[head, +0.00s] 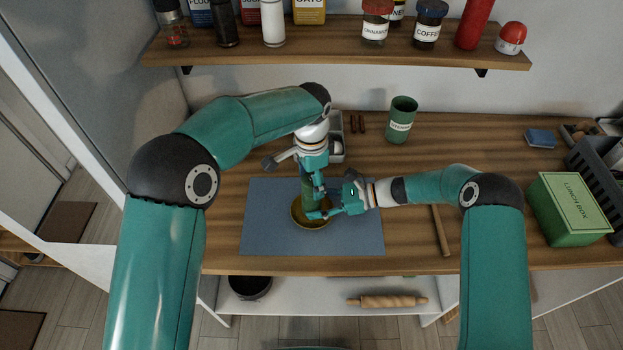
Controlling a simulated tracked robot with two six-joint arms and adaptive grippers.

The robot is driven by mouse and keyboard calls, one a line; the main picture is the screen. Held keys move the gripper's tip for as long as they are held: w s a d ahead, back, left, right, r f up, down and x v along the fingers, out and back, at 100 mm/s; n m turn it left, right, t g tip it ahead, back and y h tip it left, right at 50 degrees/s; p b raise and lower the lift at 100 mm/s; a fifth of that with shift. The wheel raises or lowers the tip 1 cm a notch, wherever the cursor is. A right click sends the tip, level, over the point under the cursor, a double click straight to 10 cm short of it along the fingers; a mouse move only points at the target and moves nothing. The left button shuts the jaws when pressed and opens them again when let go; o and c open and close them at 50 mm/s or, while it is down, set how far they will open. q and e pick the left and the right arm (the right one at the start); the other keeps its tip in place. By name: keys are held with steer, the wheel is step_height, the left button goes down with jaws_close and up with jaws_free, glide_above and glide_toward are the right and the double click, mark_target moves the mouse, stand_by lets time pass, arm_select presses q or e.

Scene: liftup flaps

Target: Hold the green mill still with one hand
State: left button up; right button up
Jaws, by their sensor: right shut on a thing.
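The green mill (307,194) stands upright over a shallow golden-brown bowl (321,225) on the blue-grey mat. My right gripper (317,207) reaches in from the right, low over the bowl, and is shut on the mill's lower part. My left gripper (312,180) points down from above at the mill's top. Its fingers overlap the mill, so I cannot tell whether they grip it. The mill's top and part of its side are hidden by the grippers.
The mat (262,225) has free room around the bowl. Behind stand a grey tray (337,148) and a green tin (401,120). A wooden stick (441,230) lies right of the mat. A green lunch box (570,207) is far right. A loaded shelf (330,55) hangs above.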

stand_by(0.3)
arm_select(q)
step_height(320, 180, up, 12)
stand_by(0.6)
steer(key=shift+f, duration=0.1)
stand_by(0.3)
step_height(320, 180, down, 12)
steer(key=n, duration=1.8)
steer(key=shift+c, duration=0.3)
